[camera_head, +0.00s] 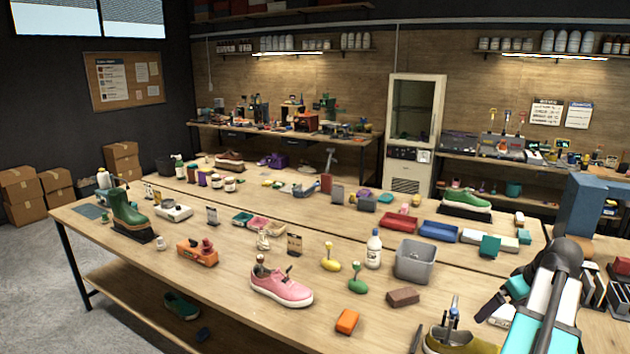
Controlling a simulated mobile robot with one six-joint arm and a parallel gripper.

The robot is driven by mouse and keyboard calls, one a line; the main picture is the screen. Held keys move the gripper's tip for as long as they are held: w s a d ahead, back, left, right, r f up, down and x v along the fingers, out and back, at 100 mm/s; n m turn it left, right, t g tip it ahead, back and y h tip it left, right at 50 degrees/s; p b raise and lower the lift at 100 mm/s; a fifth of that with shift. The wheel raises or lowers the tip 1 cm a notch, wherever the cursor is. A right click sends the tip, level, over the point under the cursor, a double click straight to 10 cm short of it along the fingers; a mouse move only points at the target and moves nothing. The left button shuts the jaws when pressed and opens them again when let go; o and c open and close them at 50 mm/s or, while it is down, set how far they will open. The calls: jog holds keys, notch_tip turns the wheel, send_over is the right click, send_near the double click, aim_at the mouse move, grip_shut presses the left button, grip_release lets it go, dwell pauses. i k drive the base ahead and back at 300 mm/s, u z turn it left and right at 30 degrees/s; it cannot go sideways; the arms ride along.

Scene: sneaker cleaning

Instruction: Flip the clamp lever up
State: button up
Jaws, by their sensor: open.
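My gripper (492,307) is at the lower right, with its dark fingers pointing down and left. It looks open and empty. Close to its left, a yellow-olive shoe-like object (462,342) sits at the table's front edge, partly cut off by the frame. A slim metal upright part with blue on it (454,308) rises from that object; it may be the clamp lever, but its shape and angle are too small to tell. A gap shows between this part and my fingers.
The wooden table (225,290) is crowded. A pink sneaker (281,287), an orange block (347,321), a brown block (403,297), a grey bin (415,261) and a white bottle (374,249) stand left of my gripper. Bare wood lies around the orange block.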

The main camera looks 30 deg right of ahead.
aim_at(451, 320)
jog(key=k, duration=0.95)
